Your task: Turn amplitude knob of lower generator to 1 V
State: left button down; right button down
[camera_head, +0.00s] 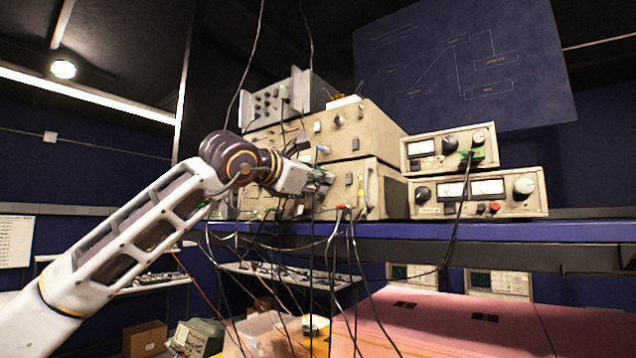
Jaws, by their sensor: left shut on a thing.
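Two beige generators are stacked on the blue shelf, the upper generator (362,128) directly on the lower generator (374,190). My left arm comes in from the left, and my left gripper (326,182) is at the front face of the lower generator. Its fingers are shut on what appears to be a small knob there; the gripper hides the knob, its pointer and its scale. A dark knob (349,180) shows just right of the fingers. Cables plug into the lower edge of the front panel. My right gripper is not in view.
The blue shelf (480,231) carries the instruments. Several cables hang before the shelf edge. A pink foam surface (440,322) lies below.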

pick_arm(q)
jog(key=shift+m, duration=0.6)
jog(key=c, duration=1.4)
grip_release()
jog(key=shift+o, duration=0.2)
jog(key=v, duration=1.2)
